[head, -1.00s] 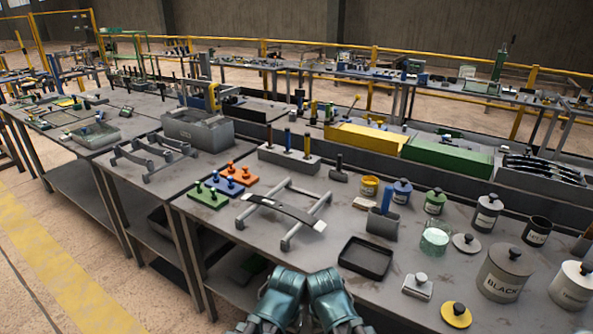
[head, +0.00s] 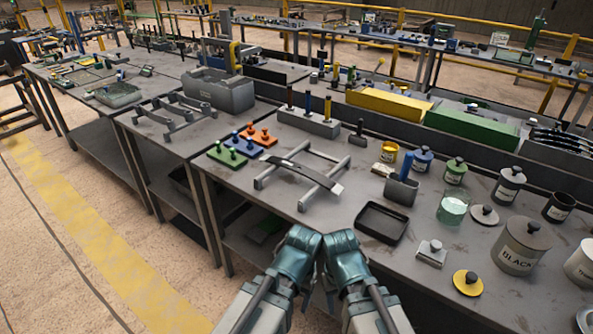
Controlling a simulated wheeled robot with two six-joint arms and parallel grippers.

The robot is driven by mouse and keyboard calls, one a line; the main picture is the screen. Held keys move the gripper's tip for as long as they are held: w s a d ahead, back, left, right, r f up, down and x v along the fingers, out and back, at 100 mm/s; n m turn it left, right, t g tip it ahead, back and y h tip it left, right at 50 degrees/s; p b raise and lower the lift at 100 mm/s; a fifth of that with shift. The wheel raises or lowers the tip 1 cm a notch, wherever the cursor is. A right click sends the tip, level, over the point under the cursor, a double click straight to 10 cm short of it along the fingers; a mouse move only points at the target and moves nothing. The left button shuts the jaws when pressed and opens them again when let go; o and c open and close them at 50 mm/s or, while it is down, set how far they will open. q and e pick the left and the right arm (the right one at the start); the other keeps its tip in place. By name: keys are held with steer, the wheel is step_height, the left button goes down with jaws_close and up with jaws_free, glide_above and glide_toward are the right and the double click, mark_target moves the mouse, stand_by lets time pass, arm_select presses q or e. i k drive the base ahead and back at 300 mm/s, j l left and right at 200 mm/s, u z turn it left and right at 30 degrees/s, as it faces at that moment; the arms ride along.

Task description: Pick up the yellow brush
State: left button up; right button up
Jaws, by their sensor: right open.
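A grey block (head: 300,122) stands on the table with three upright brush handles in it. The right handle is yellow (head: 328,105) and looks like the yellow brush; its bristle end is hidden in the block. My left gripper (head: 299,240) and right gripper (head: 342,241) are side by side at the table's front edge, well short of the block. The right is open and touches nothing I can see. The left gripper's jaws cannot be made out.
A curved dark bar on a metal rack (head: 326,180) lies between my grippers and the block. A black tray (head: 381,223) and paint cans, including one marked BLACK (head: 518,250), stand to the right. Green, blue and orange pegged plates (head: 228,156) lie to the left.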

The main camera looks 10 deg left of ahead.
mark_target(328, 98)
steer(key=z, duration=0.35)
steer(key=j+z, duration=0.4)
steer(key=i+j+z, duration=0.1)
steer(key=j+z, duration=0.4)
steer(key=j, duration=0.45)
steer(key=j+z, duration=0.1)
steer(key=j, duration=0.5)
steer(key=k+j+z, duration=0.15)
steer(key=j, duration=0.4)
